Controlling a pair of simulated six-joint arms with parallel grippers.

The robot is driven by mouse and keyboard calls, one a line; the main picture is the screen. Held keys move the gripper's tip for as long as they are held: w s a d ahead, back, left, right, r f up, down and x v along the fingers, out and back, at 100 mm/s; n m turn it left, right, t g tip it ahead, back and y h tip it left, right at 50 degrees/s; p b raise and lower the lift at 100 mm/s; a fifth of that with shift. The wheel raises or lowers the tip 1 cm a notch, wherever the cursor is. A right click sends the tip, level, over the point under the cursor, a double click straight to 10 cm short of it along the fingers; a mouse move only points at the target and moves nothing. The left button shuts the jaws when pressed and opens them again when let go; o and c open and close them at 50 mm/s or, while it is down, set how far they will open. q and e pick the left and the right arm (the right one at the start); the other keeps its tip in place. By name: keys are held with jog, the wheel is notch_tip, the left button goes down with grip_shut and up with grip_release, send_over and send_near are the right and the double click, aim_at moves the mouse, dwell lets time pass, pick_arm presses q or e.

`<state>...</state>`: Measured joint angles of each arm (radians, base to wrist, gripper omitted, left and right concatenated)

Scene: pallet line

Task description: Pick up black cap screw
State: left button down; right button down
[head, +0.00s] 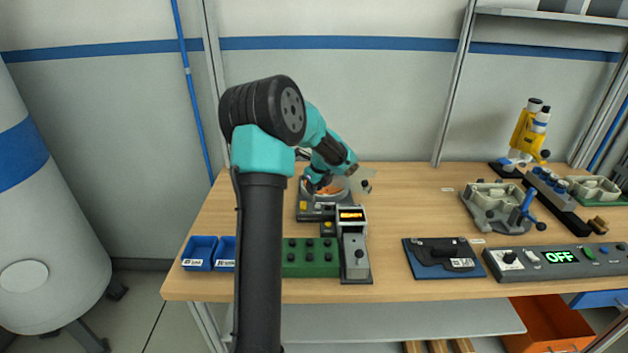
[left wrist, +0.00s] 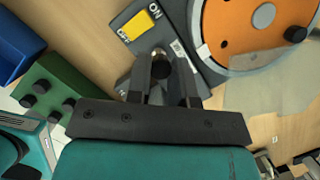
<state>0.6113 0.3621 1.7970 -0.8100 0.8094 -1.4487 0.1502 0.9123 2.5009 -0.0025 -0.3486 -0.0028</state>
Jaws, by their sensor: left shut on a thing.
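My left gripper (head: 318,184) is low over the round feeder (head: 338,192) at the back middle of the table. In the left wrist view its two dark fingers (left wrist: 161,72) are shut on a black cap screw (left wrist: 160,66), whose dark round end shows between the tips. Another black cap screw (left wrist: 296,34) lies on the feeder's orange disc (left wrist: 235,40). In the head view the arm and gripper partly hide the feeder, and the held screw is too small to make out. My right gripper is not in view.
A green block (head: 310,270) with black screws stands at the front, beside a grey screw-testing unit (head: 355,257). Blue bins (head: 199,252) are to the left. A black-and-blue pad (head: 443,270), a grey fixture (head: 497,223) and a control panel (head: 555,272) stand right. The table's middle right is clear.

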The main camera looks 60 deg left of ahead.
pick_arm(q)
jog(key=s+d, duration=0.2)
jog(key=d, duration=0.1)
jog(key=s+d, duration=0.1)
jog(key=d, duration=0.1)
jog(key=shift+r, duration=0.3)
jog(key=shift+s, duration=0.1)
dwell(0.3)
